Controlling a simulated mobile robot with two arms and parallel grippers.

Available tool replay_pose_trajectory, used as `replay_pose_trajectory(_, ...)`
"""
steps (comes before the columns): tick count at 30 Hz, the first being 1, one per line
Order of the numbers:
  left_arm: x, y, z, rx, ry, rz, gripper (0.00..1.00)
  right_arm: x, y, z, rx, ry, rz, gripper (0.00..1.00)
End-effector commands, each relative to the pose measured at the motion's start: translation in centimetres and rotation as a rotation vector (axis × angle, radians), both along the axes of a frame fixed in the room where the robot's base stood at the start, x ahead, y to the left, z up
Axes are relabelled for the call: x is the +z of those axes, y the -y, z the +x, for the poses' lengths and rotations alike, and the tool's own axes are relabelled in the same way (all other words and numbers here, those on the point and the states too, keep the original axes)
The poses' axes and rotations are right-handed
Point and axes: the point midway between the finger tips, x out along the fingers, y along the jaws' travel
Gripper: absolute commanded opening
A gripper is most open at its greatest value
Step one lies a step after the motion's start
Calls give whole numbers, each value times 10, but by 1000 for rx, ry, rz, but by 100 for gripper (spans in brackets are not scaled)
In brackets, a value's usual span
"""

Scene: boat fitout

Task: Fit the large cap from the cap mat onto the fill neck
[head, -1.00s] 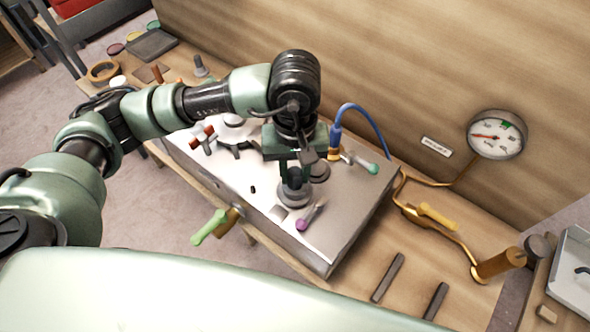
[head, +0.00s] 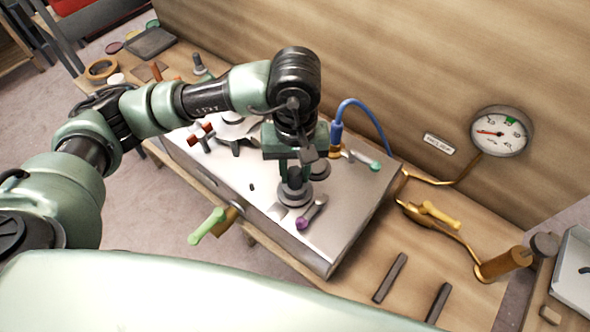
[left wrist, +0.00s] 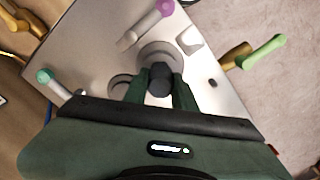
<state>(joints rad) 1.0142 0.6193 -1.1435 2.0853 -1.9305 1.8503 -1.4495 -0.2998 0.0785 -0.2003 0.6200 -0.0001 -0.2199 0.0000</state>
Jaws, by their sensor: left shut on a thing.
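My left gripper (head: 294,186) points down over the pale metal box, its fingers shut on a dark hexagonal knob (left wrist: 160,78), apparently the grip of the large cap. A round grey flange (head: 296,196) lies directly under the fingertips; it also shows around the knob in the left wrist view (left wrist: 160,54). I cannot tell whether this flange is the cap's rim or the fill neck, nor whether the cap is seated. A brown square mat (head: 150,71) lies at the far left of the bench; I cannot tell if it is the cap mat. My right gripper is not in view.
Close around the gripper are a purple-tipped lever (head: 312,212), a teal-tipped lever (head: 360,159) and a blue hose (head: 352,104). A green-handled valve (head: 207,226) sticks out in front. A gauge (head: 502,131) is on the wall. Dark bars (head: 390,278) lie right of the box.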

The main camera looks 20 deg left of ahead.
Motion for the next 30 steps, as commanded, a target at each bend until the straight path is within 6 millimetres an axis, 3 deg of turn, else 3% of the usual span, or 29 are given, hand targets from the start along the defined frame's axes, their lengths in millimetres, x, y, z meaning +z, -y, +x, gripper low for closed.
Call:
replay_pose_trajectory(12, -1, 0, 0, 0, 1, 0, 0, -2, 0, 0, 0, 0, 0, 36)
replay_pose_trajectory(13, -1, 0, 0, 0, 0, 0, 35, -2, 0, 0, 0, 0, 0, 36)
replay_pose_trajectory(15, -1, 0, 0, 0, 1, 0, 52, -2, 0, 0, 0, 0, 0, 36)
replay_pose_trajectory(22, -1, 0, 0, 0, 0, 0, 52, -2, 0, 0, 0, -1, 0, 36)
replay_pose_trajectory(25, -1, 0, 0, 0, 0, 0, 77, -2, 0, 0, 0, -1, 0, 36)
replay_pose_trajectory(30, -1, 0, 0, 0, 0, 0, 77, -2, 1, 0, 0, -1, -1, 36)
